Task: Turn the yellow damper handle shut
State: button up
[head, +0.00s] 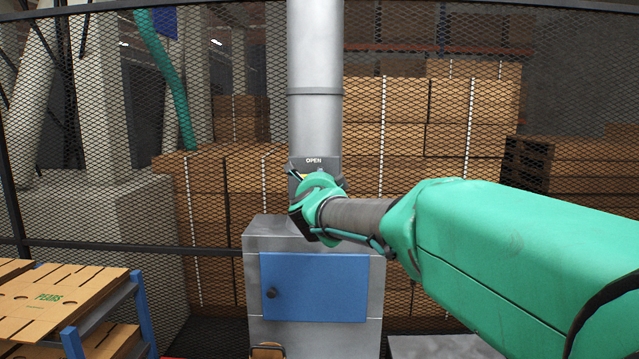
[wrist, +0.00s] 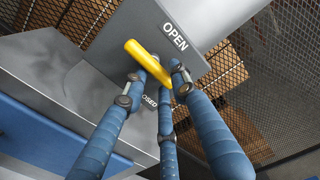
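The yellow damper handle (wrist: 138,53) shows in the wrist view, slanting from upper left to lower right across a grey plate. The plate reads "OPEN" above the handle and, partly covered, "CLOSED" below it. In the head view the plate (head: 297,163) is on the pipe, and my gripper hides nearly all of the handle. My gripper (wrist: 163,65) has its blue fingers straight and spread, with their tips around the handle's lower right part. A gap shows between the tips, and I cannot tell whether any finger touches the handle. My gripper also shows in the head view (head: 302,205).
A grey cabinet (head: 257,243) with a blue door (head: 318,288) stands below the pipe (head: 315,60). Mesh fencing (head: 230,15) runs behind, with stacked boxes (head: 475,100) beyond. A blue rack (head: 143,300) with flat cardboard is at lower left.

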jog(key=shift+o, duration=0.7)
jog(key=shift+d+r, duration=0.15)
jog(key=shift+r, duration=0.4)
jog(key=shift+s+f, duration=0.1)
jog(key=shift+f, duration=0.1)
jog(key=shift+a+f, duration=0.2)
jog(key=shift+f, duration=0.05)
jog(key=shift+s, duration=0.1)
jog(key=s, duration=1.1)
jog(key=shift+s, duration=0.4)
